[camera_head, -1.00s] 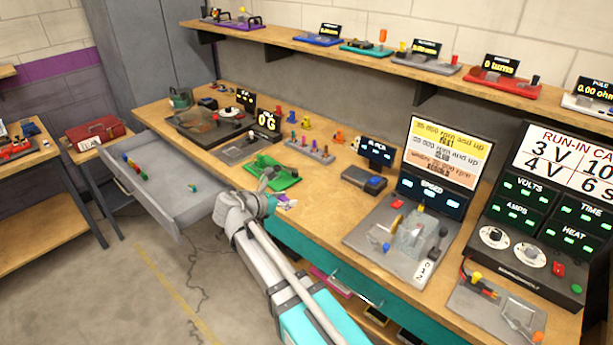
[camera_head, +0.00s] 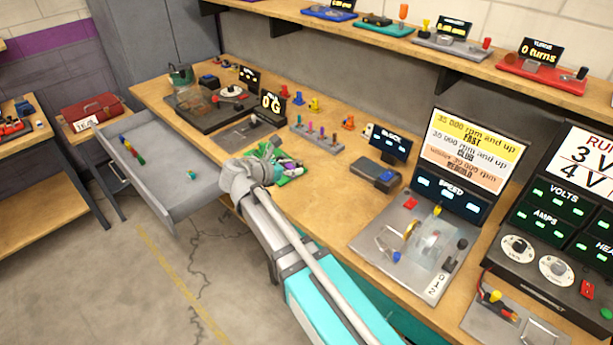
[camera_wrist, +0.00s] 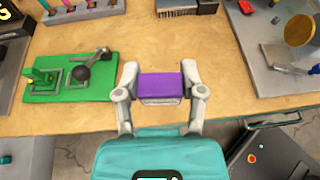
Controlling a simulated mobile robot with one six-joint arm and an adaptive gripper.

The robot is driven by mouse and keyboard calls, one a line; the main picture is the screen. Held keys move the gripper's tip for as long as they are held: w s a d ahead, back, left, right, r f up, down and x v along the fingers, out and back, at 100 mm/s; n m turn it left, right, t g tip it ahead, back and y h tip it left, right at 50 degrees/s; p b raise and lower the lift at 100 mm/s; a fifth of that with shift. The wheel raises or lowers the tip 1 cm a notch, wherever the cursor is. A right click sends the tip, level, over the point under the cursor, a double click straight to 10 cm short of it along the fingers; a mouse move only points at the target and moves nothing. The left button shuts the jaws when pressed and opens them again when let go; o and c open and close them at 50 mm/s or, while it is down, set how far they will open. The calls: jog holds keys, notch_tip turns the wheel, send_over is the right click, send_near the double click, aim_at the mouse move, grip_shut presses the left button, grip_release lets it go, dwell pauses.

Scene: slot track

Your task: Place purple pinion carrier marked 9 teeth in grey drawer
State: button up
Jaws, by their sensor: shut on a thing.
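My gripper (camera_wrist: 160,77) is shut on the purple pinion carrier (camera_wrist: 160,87), with one finger on each side of it in the wrist view. Its tooth marking cannot be read. In the head view my gripper (camera_head: 272,160) is by the bench's front edge, with a bit of the purple carrier (camera_head: 291,166) showing past it. The grey drawer (camera_head: 165,188) is pulled out at the left of the bench, to the left of my gripper. A row of coloured pieces (camera_head: 132,151) lies along its left side, and a small teal and yellow piece (camera_head: 191,175) lies further right.
A green fixture (camera_wrist: 75,77) with a dark knob is beside my gripper. A rack of coloured pegs (camera_head: 317,137) stands behind. A grey speed rig (camera_head: 405,245) is to the right. Bare wood (camera_head: 312,205) lies between. The drawer's middle has free room.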

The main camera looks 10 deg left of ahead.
jog(key=shift+w+d, duration=0.15)
jog(key=shift+d, duration=0.05)
jog(key=shift+d+f, duration=0.1)
jog(key=shift+n+t+y, duration=0.3)
jog(key=shift+n+y, duration=0.1)
jog(key=shift+y, duration=0.1)
jog(key=shift+w+d+f+b, duration=0.1)
jog(key=shift+d+f+b, duration=0.4)
jog(key=shift+d, duration=0.3)
jog(key=shift+s+d+f+b, duration=0.1)
jog(key=shift+d+f+b, duration=0.35)
jog(key=shift+d, duration=0.35)
jog(key=shift+w+d+f+b, duration=0.1)
jog(key=shift+d+f+b, duration=0.35)
jog(key=shift+d, duration=0.35)
jog(key=w+f+b, duration=0.3)
jog(key=w, duration=0.1)
jog(key=w+a+f+b, duration=0.1)
jog(key=w+f+b, duration=0.2)
jog(key=w, duration=0.1)
jog(key=w+f+b, duration=0.3)
jog(key=w, duration=0.2)
jog(key=shift+a, duration=0.4)
